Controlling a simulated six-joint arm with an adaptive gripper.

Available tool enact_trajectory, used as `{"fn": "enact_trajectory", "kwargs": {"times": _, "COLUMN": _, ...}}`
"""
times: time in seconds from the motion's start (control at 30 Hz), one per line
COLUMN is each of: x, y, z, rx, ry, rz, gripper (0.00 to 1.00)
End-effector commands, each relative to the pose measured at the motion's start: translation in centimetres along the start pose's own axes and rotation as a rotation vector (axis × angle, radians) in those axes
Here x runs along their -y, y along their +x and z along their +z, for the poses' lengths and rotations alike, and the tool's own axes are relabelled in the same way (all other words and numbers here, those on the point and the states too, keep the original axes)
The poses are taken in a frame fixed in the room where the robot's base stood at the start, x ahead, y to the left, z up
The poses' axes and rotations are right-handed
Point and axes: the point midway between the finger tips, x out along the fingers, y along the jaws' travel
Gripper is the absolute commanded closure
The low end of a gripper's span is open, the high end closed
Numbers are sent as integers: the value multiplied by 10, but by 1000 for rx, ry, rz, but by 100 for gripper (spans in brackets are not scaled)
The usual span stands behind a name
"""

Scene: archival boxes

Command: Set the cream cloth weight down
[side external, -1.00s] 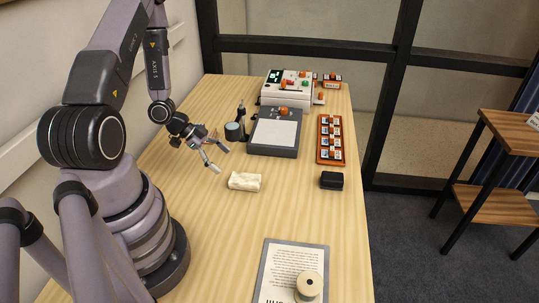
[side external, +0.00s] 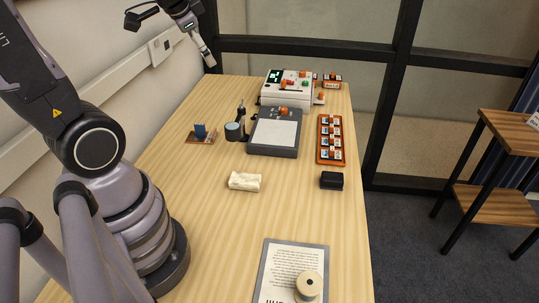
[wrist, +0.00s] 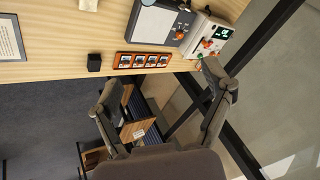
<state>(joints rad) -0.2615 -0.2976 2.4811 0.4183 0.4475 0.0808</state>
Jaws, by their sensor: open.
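The cream cloth weight (side external: 245,182) lies flat on the wooden table, left of the small black block (side external: 332,180). Its edge also shows at the top of the wrist view (wrist: 88,4). My gripper (side external: 208,58) is raised high beyond the table's far left corner, well away from the weight. In the wrist view my gripper (wrist: 160,79) has its two fingers wide apart with nothing between them.
A grey pad (side external: 274,144), a white device (side external: 286,96) and an orange rack (side external: 331,151) stand toward the back. A dark cylinder (side external: 234,132) and a small wooden stand (side external: 202,134) are at left. A framed text sheet (side external: 285,262) with a spool (side external: 309,286) lies in front.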

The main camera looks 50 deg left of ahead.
Motion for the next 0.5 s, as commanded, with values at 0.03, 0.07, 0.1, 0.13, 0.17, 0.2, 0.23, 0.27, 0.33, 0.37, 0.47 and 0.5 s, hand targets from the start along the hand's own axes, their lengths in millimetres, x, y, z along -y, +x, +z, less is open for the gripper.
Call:
{"fn": "enact_trajectory", "kwargs": {"times": 0.03, "x": -15, "y": -27, "z": 4, "rx": -28, "ry": -50, "rz": 29, "gripper": 20}}
{"fn": "enact_trajectory", "kwargs": {"times": 0.07, "x": -24, "y": -39, "z": 8, "rx": -32, "ry": -82, "rz": 55, "gripper": 20}}
{"fn": "enact_trajectory", "kwargs": {"times": 0.1, "x": -36, "y": -54, "z": 15, "rx": -38, "ry": -120, "rz": 93, "gripper": 20}}
{"fn": "enact_trajectory", "kwargs": {"times": 0.13, "x": -44, "y": -65, "z": 20, "rx": -41, "ry": -143, "rz": 123, "gripper": 20}}
{"fn": "enact_trajectory", "kwargs": {"times": 0.17, "x": -52, "y": -74, "z": 25, "rx": -42, "ry": -162, "rz": 153, "gripper": 20}}
{"fn": "enact_trajectory", "kwargs": {"times": 0.2, "x": -62, "y": -84, "z": 32, "rx": -44, "ry": -183, "rz": 191, "gripper": 20}}
{"fn": "enact_trajectory", "kwargs": {"times": 0.23, "x": -68, "y": -90, "z": 36, "rx": -45, "ry": -194, "rz": 216, "gripper": 20}}
{"fn": "enact_trajectory", "kwargs": {"times": 0.27, "x": -73, "y": -96, "z": 40, "rx": -44, "ry": -204, "rz": 239, "gripper": 20}}
{"fn": "enact_trajectory", "kwargs": {"times": 0.33, "x": -82, "y": -105, "z": 47, "rx": -42, "ry": -217, "rz": 280, "gripper": 20}}
{"fn": "enact_trajectory", "kwargs": {"times": 0.37, "x": -84, "y": -107, "z": 49, "rx": -42, "ry": -221, "rz": 290, "gripper": 20}}
{"fn": "enact_trajectory", "kwargs": {"times": 0.47, "x": -88, "y": -111, "z": 52, "rx": -38, "ry": -227, "rz": 309, "gripper": 20}}
{"fn": "enact_trajectory", "kwargs": {"times": 0.5, "x": -88, "y": -111, "z": 52, "rx": -37, "ry": -227, "rz": 310, "gripper": 20}}
